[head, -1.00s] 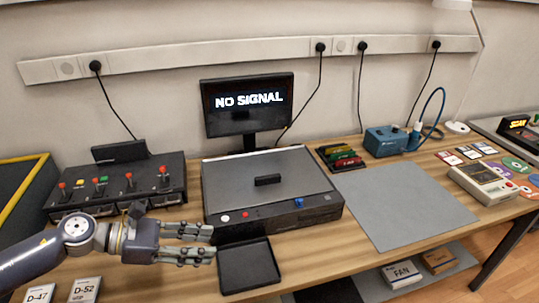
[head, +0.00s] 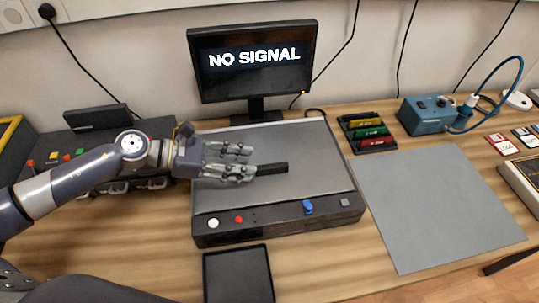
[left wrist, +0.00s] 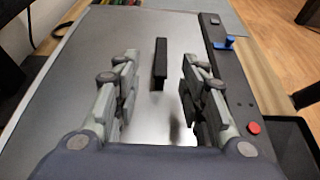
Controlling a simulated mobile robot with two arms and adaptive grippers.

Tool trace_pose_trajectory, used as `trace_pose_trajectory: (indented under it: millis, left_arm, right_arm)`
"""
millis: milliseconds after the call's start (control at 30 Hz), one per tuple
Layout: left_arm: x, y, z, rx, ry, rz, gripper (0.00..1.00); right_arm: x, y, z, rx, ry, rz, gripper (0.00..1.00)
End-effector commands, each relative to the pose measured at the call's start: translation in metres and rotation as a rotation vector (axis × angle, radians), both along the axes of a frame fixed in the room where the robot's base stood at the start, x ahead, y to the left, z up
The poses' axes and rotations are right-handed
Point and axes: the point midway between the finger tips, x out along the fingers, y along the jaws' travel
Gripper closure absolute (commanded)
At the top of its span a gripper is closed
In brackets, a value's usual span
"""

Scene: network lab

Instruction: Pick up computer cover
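The computer cover (head: 312,150) is the grey top panel of the flat black computer case on the table, with a black bar handle (head: 272,168) in its middle. My left gripper (head: 250,162) is over the left part of the cover, its fingers pointing right at the handle. In the left wrist view the open fingers (left wrist: 160,85) stand on either side of the line to the handle (left wrist: 160,62), which lies just beyond or between their tips. The fingers do not touch the handle there. My right gripper is not seen.
A monitor (head: 253,62) reading NO SIGNAL stands behind the case. A black tray (head: 238,275) lies in front. A grey mat (head: 435,200) lies to the right, mostly clear. Coloured modules (head: 368,131) and a blue box (head: 426,115) are at the back right.

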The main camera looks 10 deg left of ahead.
Motion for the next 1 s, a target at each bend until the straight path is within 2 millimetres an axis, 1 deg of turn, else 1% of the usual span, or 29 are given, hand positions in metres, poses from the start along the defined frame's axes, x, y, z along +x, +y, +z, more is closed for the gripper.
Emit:
trace_pose_trajectory:
  millis: [33, 167, 233, 400, 500, 633, 833, 867, 900, 967, 1000]
  left_arm:
    - [0.002, -0.005, 0.001, -0.001, -0.002, -0.002, 0.62]
    - [0.004, -0.011, -0.002, -0.001, -0.001, 0.000, 0.62]
    - [0.006, -0.017, -0.002, -0.002, -0.001, 0.000, 0.62]
    - [0.013, -0.042, -0.006, -0.003, -0.001, -0.002, 0.62]
    - [0.018, -0.051, -0.014, -0.002, 0.000, -0.001, 0.62]
    - [0.020, -0.057, -0.018, 0.000, -0.002, -0.001, 0.62]
    - [0.020, -0.057, -0.020, 0.001, -0.002, -0.001, 0.62]
    - [0.020, -0.057, -0.020, 0.001, -0.002, -0.001, 0.68]
    - [0.020, -0.057, -0.020, 0.000, -0.001, 0.000, 0.78]
    - [0.020, -0.057, -0.019, 0.000, -0.001, 0.000, 0.91]
    - [0.020, -0.057, -0.019, 0.001, -0.002, -0.001, 1.00]
  right_arm:
    - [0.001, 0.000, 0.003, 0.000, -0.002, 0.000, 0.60]
    - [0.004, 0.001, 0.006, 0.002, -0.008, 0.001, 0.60]
    - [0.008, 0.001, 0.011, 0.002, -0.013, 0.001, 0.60]
    - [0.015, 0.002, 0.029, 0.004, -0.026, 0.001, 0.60]
    - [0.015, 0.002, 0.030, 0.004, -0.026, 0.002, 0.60]
    - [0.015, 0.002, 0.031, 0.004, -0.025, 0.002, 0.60]
    - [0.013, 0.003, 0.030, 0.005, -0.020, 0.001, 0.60]
    - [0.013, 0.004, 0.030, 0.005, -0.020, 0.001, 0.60]
    - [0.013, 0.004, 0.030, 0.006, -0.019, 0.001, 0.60]
    - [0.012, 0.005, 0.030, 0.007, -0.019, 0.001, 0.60]
    - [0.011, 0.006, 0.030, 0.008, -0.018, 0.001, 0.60]
